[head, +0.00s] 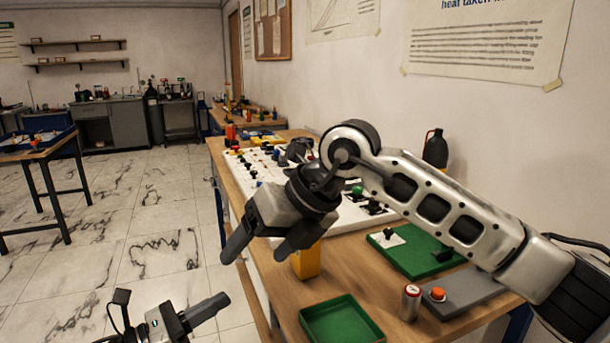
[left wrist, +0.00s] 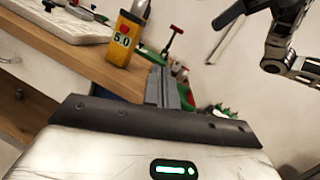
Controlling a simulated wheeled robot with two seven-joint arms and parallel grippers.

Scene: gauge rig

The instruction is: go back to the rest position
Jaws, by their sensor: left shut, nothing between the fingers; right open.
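My left gripper (head: 222,303) is low in the head view, left of the workbench and over the floor. It is shut and empty. In the left wrist view its fingers (left wrist: 170,88) lie together, with the bench edge behind them. My right gripper (head: 264,246) is higher in the head view, over the bench's left edge, pointing down to the left. Its two fingers are spread apart with nothing seen between them. My right arm reaches in from the right across the bench and hides part of it.
The bench (head: 283,290) holds a yellow block (head: 306,262), a green tray (head: 375,331), a red-topped cylinder (head: 411,303), a grey plate with an orange knob (head: 437,294), a green board (head: 410,262), a white panel (head: 232,160) and a black bottle (head: 435,152). Open tiled floor lies left.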

